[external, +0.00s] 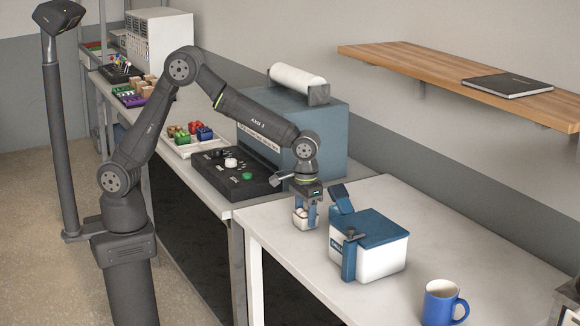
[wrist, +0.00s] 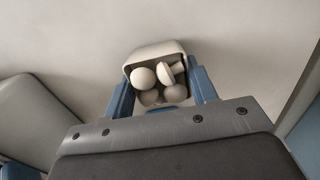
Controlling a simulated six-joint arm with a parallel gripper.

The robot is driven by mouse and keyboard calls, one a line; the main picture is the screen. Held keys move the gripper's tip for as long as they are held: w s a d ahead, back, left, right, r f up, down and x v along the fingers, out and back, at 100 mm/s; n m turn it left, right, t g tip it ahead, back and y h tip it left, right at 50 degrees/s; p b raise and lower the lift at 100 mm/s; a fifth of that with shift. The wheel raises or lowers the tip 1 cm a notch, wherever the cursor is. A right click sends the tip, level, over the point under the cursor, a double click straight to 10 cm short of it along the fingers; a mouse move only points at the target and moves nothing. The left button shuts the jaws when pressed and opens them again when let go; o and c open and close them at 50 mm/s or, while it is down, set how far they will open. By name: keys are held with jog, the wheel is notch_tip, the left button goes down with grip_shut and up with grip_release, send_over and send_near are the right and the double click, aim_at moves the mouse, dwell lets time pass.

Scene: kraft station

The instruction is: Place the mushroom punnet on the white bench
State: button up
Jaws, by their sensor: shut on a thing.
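The mushroom punnet (external: 304,221) is a small pale tub holding several white mushrooms. My gripper (external: 305,207) is shut on it, with a blue finger on each side. In the wrist view the punnet (wrist: 158,55) sits between my blue fingertips (wrist: 160,92), its mushrooms facing the camera. The punnet is over the left part of the white bench (external: 270,232) in the external view. I cannot tell whether its underside touches the bench top.
A white box with a blue lid (external: 378,228) stands close to the right of the punnet. A blue mug (external: 442,302) is at the front right. A black control panel (external: 232,168) lies on the neighbouring counter.

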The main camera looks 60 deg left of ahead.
aim_at(306, 212)
jog(key=shift+f, duration=0.2)
jog(key=o, duration=1)
jog(key=shift+c, duration=0.2)
jog(key=shift+r, duration=0.15)
notch_tip(306, 212, up, 12)
